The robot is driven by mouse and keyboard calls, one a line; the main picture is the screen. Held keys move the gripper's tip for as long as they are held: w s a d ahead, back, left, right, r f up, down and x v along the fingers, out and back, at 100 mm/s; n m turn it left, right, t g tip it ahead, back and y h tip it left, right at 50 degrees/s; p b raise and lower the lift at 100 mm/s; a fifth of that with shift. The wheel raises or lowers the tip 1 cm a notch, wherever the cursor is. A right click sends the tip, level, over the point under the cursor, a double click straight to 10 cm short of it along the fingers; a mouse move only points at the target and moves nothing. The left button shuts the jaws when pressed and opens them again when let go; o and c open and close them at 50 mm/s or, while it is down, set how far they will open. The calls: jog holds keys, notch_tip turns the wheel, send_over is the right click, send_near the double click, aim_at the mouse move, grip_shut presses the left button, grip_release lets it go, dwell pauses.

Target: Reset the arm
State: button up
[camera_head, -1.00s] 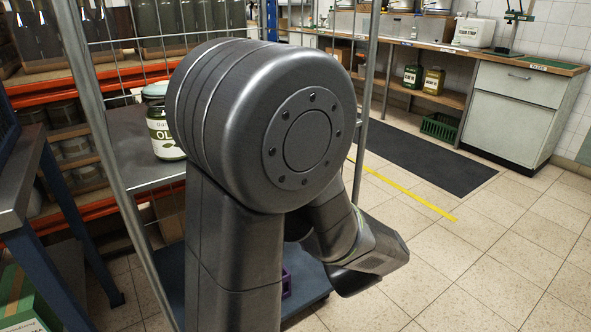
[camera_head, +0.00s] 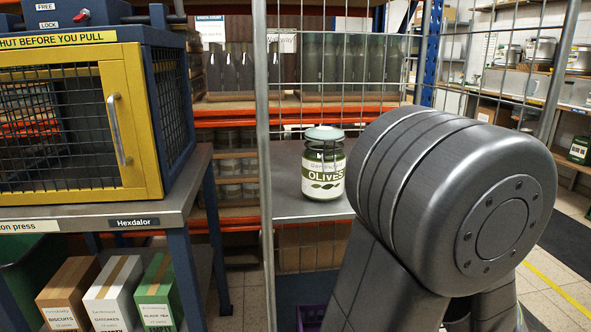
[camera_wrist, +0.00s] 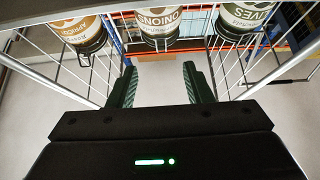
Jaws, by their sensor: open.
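My gripper (camera_wrist: 158,85) is in the wrist view, its two dark green fingers apart with nothing between them. Past the fingertips, along the top edge of that view, three labelled jars show in part: an orange-labelled jar (camera_wrist: 80,28), an onions jar (camera_wrist: 158,22) and an olives jar (camera_wrist: 242,18). Their labels appear upside down. In the head view an olives jar (camera_head: 323,165) with a grey-green lid stands upright on a grey shelf (camera_head: 300,207) behind wire mesh. My arm's large dark joint fills the right there; my gripper is hidden.
A yellow-framed cage press (camera_head: 130,120) stands on a bench (camera_head: 180,215) at the left. Cartons (camera_head: 110,290) sit below it. Orange-beamed racks (camera_head: 235,112) with dark bottles are behind. Wire sides (camera_wrist: 75,75) flank the gripper. Tiled floor shows at the far right (camera_head: 560,285).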

jog(key=x, duration=1.2)
jog(key=shift+w+r+b, duration=0.2)
jog(key=shift+b, duration=0.2)
jog(key=shift+s, duration=0.1)
jog(key=a+v, duration=0.1)
jog(key=v, duration=1.2)
jog(key=x, duration=1.3)
jog(key=shift+w+d, duration=0.2)
jog(key=shift+d, duration=0.2)
jog(key=shift+s+r+g, duration=0.4)
jog(key=shift+g, duration=0.2)
jog(key=r+g+p, duration=0.1)
jog(key=g+p, duration=0.1)
jog(key=g, duration=0.1)
jog(key=r+g+p, duration=0.2)
jog(key=g+p, duration=0.1)
jog(key=s+r+g+p, duration=0.1)
jog(key=g+p, duration=0.1)
jog(key=g, duration=0.1)
jog(key=shift+d+r+g+h+p, duration=0.1)
jog(key=shift+r+g+h+p, duration=0.2)
jog(key=shift+h+p, duration=0.1)
jog(key=g+p, duration=0.1)
jog(key=p, duration=0.3)
jog(key=r+g+p, duration=0.1)
jog(key=p, duration=0.3)
jog(key=shift+w+g, duration=0.2)
jog(key=shift+g, duration=0.1)
